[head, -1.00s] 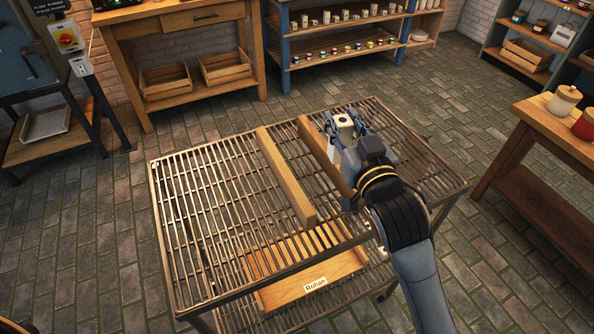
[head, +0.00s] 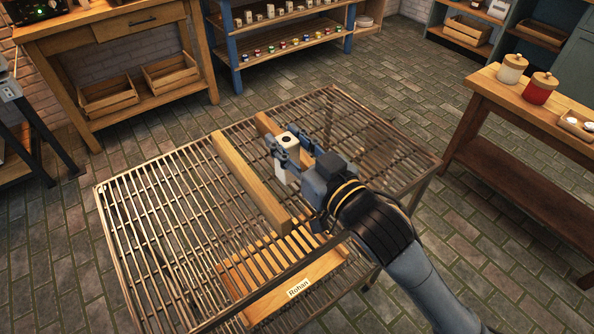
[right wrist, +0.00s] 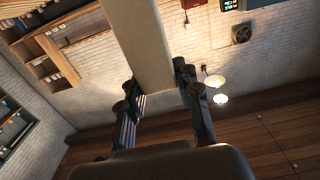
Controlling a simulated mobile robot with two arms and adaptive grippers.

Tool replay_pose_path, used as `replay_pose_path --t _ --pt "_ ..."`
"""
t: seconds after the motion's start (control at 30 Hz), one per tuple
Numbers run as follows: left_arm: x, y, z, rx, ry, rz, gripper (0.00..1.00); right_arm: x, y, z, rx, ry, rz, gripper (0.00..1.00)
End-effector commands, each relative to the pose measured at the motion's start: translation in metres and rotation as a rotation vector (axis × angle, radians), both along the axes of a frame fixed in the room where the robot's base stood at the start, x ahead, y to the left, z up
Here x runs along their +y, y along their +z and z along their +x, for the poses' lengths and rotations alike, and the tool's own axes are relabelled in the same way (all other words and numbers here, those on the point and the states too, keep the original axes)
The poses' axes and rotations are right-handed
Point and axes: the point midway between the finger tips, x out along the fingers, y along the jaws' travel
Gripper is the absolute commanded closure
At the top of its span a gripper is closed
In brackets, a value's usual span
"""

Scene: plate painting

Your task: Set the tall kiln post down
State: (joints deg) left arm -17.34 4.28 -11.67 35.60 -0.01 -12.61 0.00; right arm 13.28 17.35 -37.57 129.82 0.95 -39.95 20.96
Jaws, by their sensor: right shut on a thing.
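The tall kiln post (head: 286,172) is a pale upright block with a dark hole in its top. It also shows in the right wrist view (right wrist: 143,45), rising between the fingers. My right gripper (head: 292,156) is shut on it, and it also shows in the right wrist view (right wrist: 162,90). In the head view the post stands over the slatted metal rack (head: 150,215), just right of the left wooden bar (head: 250,182). It overlaps the right wooden bar (head: 264,124), which my gripper partly hides. I cannot tell whether its base touches the slats. My left gripper is not in view.
Below the slats lies a wooden board labelled "Rohan" (head: 262,284). A wooden table with a white jar (head: 512,68) and a red jar (head: 540,88) stands at right. The rack's left part is bare. A workbench (head: 110,28) and blue shelf (head: 235,50) stand behind.

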Motion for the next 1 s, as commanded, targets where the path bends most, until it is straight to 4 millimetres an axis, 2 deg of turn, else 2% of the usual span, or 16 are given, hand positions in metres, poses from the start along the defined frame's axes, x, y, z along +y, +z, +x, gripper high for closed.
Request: replay_pose_path --t 0.03,0.33,0.5,0.9,0.93,1.0 --pt "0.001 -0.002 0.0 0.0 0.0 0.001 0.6 -0.005 -0.009 -0.005 0.0 0.0 -0.001 1.0" --pt "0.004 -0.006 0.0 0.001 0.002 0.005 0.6 -0.018 -0.034 -0.02 0.0 -0.001 0.0 1.0" --pt "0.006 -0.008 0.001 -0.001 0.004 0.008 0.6 -0.017 -0.056 -0.019 -0.003 -0.001 0.001 1.0" --pt "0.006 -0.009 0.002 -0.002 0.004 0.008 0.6 -0.017 -0.061 -0.018 -0.004 -0.001 0.002 1.0" --pt "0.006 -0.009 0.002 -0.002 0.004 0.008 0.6 -0.017 -0.062 -0.018 -0.003 -0.001 0.001 0.65" --pt "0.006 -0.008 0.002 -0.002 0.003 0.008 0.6 -0.017 -0.061 -0.018 -0.003 -0.001 0.001 0.51"
